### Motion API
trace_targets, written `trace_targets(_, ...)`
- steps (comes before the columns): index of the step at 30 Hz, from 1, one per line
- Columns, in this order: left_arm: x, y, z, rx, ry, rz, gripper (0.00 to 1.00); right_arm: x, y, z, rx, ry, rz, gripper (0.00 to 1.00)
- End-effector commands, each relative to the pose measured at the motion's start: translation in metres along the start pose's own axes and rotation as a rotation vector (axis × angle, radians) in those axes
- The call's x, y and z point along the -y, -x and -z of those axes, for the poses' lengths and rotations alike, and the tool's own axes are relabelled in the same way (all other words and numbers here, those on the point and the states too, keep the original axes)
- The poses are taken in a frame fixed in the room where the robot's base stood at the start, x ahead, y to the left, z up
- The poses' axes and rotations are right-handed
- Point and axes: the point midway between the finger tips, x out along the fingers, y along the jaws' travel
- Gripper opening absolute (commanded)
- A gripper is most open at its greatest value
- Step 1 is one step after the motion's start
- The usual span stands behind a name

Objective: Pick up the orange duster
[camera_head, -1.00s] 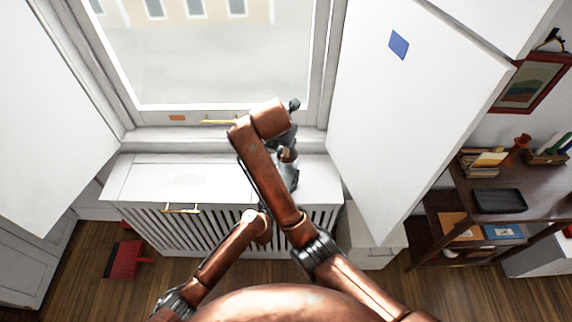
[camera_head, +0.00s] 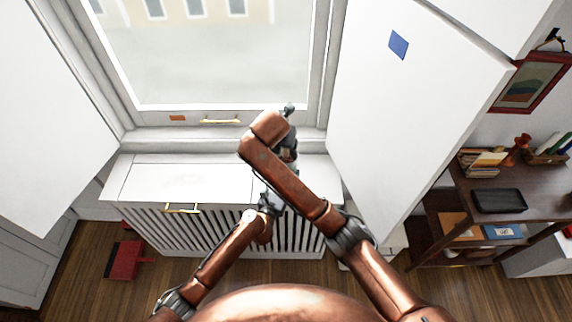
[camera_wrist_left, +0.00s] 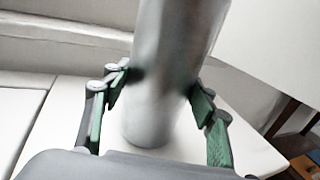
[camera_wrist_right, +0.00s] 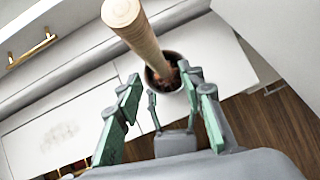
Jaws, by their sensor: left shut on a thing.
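In the left wrist view a grey metal cylinder (camera_wrist_left: 165,85) stands on the white ledge between the fingers of my left gripper (camera_wrist_left: 160,92), which is shut on its sides. In the right wrist view a pale wooden handle (camera_wrist_right: 140,35) rises from the cylinder's dark opening (camera_wrist_right: 150,78). Orange-brown material, apparently the duster's head (camera_wrist_right: 168,76), shows inside the opening. My right gripper (camera_wrist_right: 163,86) is open above it, with the handle ahead of its fingertips, apparently not gripped. In the head view my right arm hides most of the cylinder and handle.
The white radiator cover (camera_head: 150,180) is clear to the left. A window with a brass handle (camera_head: 220,120) stands behind, and a white panel (camera_head: 390,130) rises at right. A dark shelf (camera_head: 500,225) stands far right.

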Motion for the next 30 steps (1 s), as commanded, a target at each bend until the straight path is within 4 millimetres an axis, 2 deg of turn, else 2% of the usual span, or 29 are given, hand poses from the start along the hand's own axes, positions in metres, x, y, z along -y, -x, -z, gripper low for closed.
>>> trace_targets(3, 0.0, 0.0, 0.0, 0.0, 0.0, 0.0, 0.25, 0.0, -0.009, 0.0, -0.001, -0.001, 0.001, 0.36)
trace_targets(9, 0.0, 0.0, 0.0, 0.0, 0.0, 0.0, 0.25, 0.001, -0.041, 0.001, -0.003, 0.0, 0.001, 0.36)
trace_targets(13, 0.0, 0.0, 0.0, 0.0, 0.0, 0.0, 0.25, 0.0, -0.055, 0.0, 0.0, 0.0, 0.001, 0.36)
trace_targets(22, 0.0, 0.0, 0.0, -0.001, 0.0, 0.0, 0.25, 0.0, -0.06, 0.0, 0.001, 0.0, -0.001, 0.36)
trace_targets(30, 0.0, 0.0, 0.0, -0.001, 0.0, 0.0, 0.25, 0.0, -0.06, 0.0, 0.001, 0.0, -0.001, 0.18)
